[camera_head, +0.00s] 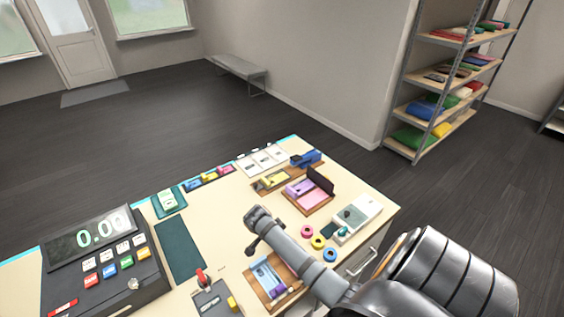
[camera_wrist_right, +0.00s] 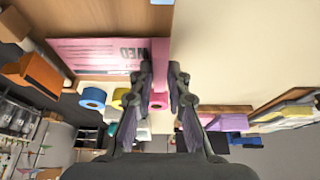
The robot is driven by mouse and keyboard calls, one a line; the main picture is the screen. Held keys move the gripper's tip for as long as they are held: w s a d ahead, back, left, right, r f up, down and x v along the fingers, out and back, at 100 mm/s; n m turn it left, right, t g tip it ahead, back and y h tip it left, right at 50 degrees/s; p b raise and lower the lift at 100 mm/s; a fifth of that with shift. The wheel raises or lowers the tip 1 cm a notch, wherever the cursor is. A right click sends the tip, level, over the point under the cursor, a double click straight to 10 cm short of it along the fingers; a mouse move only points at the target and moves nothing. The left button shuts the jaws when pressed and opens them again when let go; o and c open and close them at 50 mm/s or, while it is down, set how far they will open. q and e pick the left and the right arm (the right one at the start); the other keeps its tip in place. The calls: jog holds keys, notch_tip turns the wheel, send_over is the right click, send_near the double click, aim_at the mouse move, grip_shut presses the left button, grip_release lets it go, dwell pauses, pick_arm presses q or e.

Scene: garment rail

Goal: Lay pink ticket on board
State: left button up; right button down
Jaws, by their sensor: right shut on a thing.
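My right gripper (camera_wrist_right: 160,78) is shut on the right end of the pink ticket (camera_wrist_right: 100,56), which carries dark "MED" lettering. In the wrist view the ticket reaches left across the lower edge of a brown wooden board (camera_wrist_right: 110,20). I cannot tell whether it touches the board. In the head view my right gripper (camera_head: 252,246) is beside the far end of the brown board (camera_head: 250,285), which bears a light-blue ticket (camera_head: 268,274). My right arm covers part of that board and hides most of the pink ticket. My left gripper is not in view.
Pink, yellow and blue tape rolls (camera_head: 317,241) stand right of my arm. A cash register (camera_head: 105,265) stands at left. A dark green mat (camera_head: 180,249) lies bare.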

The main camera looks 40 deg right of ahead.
jog(key=c, duration=1.2)
grip_release()
jog(key=shift+o, duration=0.2)
jog(key=o, duration=0.4)
jog(key=shift+r, duration=2.5)
jog(key=shift+r, duration=2.5)
